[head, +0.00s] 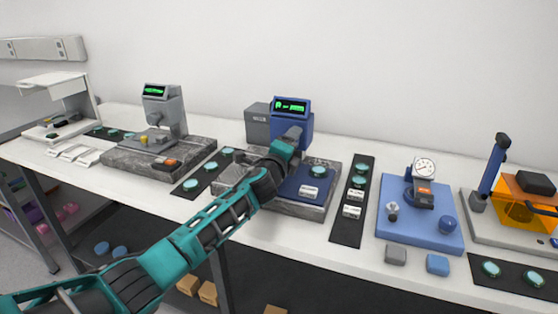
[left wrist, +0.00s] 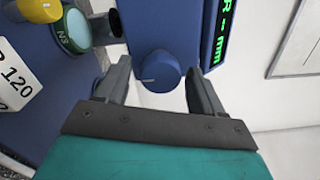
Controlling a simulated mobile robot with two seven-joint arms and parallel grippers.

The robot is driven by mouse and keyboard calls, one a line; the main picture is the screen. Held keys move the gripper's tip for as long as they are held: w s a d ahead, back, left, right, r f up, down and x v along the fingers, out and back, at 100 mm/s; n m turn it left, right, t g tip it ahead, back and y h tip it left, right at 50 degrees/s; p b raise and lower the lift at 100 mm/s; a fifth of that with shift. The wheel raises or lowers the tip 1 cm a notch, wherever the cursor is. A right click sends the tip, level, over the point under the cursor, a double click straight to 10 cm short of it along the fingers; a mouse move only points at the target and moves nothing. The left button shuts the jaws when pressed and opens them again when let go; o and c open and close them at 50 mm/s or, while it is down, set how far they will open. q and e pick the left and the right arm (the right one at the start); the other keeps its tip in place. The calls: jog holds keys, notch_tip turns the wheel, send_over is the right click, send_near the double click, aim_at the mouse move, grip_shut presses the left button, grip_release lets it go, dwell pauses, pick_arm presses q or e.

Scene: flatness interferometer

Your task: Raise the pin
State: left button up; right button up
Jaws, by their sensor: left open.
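The blue instrument (head: 290,111) with a green display stands on a grey stone base at the middle of the bench. In the left wrist view its blue body (left wrist: 160,22) carries a round blue knob (left wrist: 161,72) with a short white line. My left gripper (head: 293,133) is open in front of the instrument. In the left wrist view its fingers (left wrist: 158,70) stand on either side of the knob; contact is not clear. I cannot identify the pin for certain. My right gripper is out of view.
A grey instrument (head: 166,108) stands to the left. A dark strip with round pieces (head: 348,220), a blue plate with a dial gauge (head: 424,167) and an orange-shielded device (head: 525,205) are to the right. My left arm crosses the bench front.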

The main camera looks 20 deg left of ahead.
pick_arm(q)
jog(key=s, duration=1.1)
jog(key=shift+s+a, duration=0.2)
jog(key=shift+s, duration=0.2)
jog(key=shift+f, duration=0.1)
jog(key=s+f+n+g+y, duration=0.1)
jog(key=s+f+n+g, duration=0.3)
jog(key=s+f+n, duration=0.4)
jog(key=s+f+n+g+y, duration=0.1)
jog(key=s+f+n+g, duration=0.4)
jog(key=s, duration=0.5)
jog(key=s+f+n+g+h, duration=0.1)
jog(key=s+f+n+g, duration=0.15)
jog(key=s, duration=0.75)
jog(key=s+f+n+g+h, duration=0.1)
jog(key=s+f+n+g, duration=0.2)
jog(key=s, duration=0.6)
jog(key=w+d+f+t+h, duration=0.1)
jog(key=w+d+f+t, duration=0.2)
jog(key=w+f+t, duration=0.4)
jog(key=shift+w+d+f, duration=0.2)
jog(key=shift+w+f, duration=0.2)
jog(key=shift+f, duration=0.15)
